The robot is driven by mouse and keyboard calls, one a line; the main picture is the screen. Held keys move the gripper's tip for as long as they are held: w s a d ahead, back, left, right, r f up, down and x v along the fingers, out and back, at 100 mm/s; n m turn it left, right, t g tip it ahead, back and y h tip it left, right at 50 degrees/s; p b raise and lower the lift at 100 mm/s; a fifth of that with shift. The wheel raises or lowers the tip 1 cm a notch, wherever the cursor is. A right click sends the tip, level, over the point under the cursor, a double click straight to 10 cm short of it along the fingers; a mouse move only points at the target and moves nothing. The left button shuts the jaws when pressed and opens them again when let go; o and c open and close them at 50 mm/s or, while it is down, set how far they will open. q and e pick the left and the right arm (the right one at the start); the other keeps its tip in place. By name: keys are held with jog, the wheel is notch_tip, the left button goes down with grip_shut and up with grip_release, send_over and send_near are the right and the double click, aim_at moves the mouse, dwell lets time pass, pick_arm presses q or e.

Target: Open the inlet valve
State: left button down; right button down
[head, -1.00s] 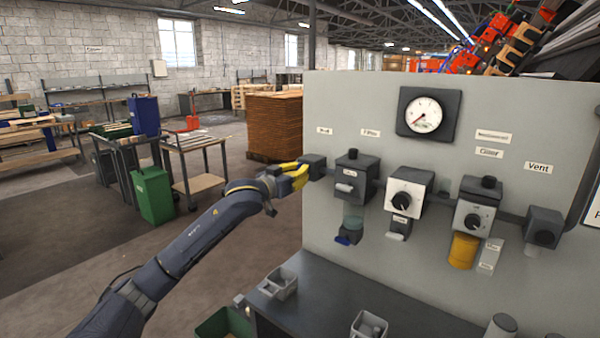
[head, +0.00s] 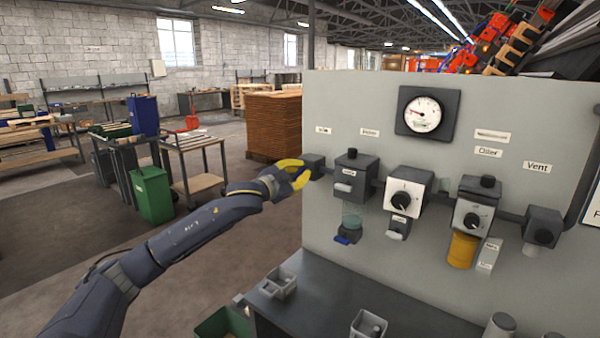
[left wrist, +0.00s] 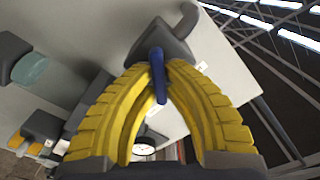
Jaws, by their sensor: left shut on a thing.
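The inlet valve (head: 314,163) is a dark grey block at the left end of the row on the grey panel; the small label above it is too blurred to read. My left gripper (head: 303,173), with yellow ribbed fingers, is at the valve's left side. In the left wrist view, the blue lever (left wrist: 159,82) of the valve body (left wrist: 168,42) lies between the fingertips, and the gripper is shut on it. In the head view the fingers hide the lever. The round gauge (head: 422,114) has its needle pointing left. My right gripper is out of view.
To the valve's right are a regulator with a clear bowl (head: 352,216), a knob unit (head: 404,196), an oiler with an amber bowl (head: 464,248) and the vent block (head: 541,231). A dark bench (head: 320,300) with small grey bins lies below.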

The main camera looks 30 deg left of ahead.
pick_arm(q)
jog(key=m, duration=0.4)
jog(key=shift+m, duration=0.3)
jog(key=shift+d+f+m, duration=0.1)
jog(key=shift+f+m, duration=0.05)
jog(key=shift+m, duration=1.1)
jog(key=shift+f+m, duration=0.1)
jog(key=shift+m, duration=1.15)
jog(key=c, duration=1.5)
grip_release()
jog(key=shift+o, duration=0.2)
jog(key=s, duration=1.2)
jog(key=shift+a, duration=0.45)
